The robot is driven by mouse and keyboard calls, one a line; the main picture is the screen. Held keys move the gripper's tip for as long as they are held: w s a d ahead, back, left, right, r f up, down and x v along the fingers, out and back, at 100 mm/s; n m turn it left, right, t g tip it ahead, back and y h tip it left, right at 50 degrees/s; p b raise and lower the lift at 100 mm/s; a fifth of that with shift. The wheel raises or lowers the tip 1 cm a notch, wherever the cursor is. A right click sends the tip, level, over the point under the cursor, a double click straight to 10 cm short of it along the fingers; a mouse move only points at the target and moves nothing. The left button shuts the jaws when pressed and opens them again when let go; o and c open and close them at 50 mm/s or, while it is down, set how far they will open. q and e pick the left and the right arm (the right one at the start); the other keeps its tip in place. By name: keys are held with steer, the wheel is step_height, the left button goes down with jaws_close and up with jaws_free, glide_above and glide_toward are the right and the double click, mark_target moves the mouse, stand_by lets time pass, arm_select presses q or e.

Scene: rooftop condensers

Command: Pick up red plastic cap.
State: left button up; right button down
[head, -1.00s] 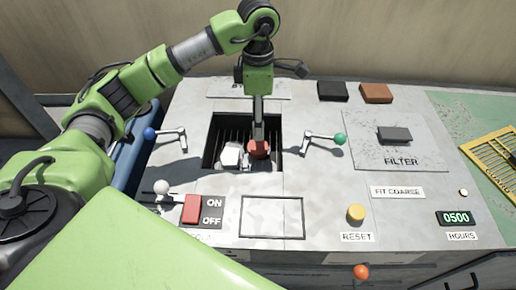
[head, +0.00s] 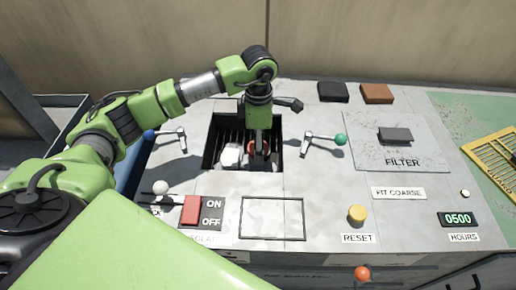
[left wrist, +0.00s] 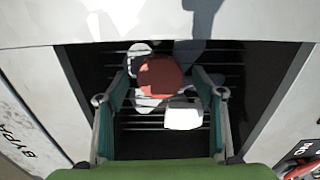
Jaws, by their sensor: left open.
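The red plastic cap (left wrist: 160,77) sits inside the recessed opening of the panel, on or above dark slats. In the head view the red cap (head: 252,148) is partly hidden behind my left gripper. My left gripper (head: 260,155) points down into the opening. In the left wrist view my left gripper (left wrist: 162,100) is open, its two fingers on either side of the cap, with gaps between. I cannot tell whether the fingertips are at the cap's depth. My right gripper is not in view.
A white piece (head: 231,155) lies beside the cap in the opening. A blue-knobbed lever (head: 168,135) and a green-knobbed lever (head: 325,141) flank the opening. A red switch (head: 192,210) and a yellow reset button (head: 357,214) are nearer. Black and brown blocks (head: 377,93) lie at the back.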

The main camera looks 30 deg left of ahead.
arm_select(q)
steer(key=c, duration=0.9)
steer(key=shift+o, duration=0.2)
steer(key=shift+r, duration=0.15)
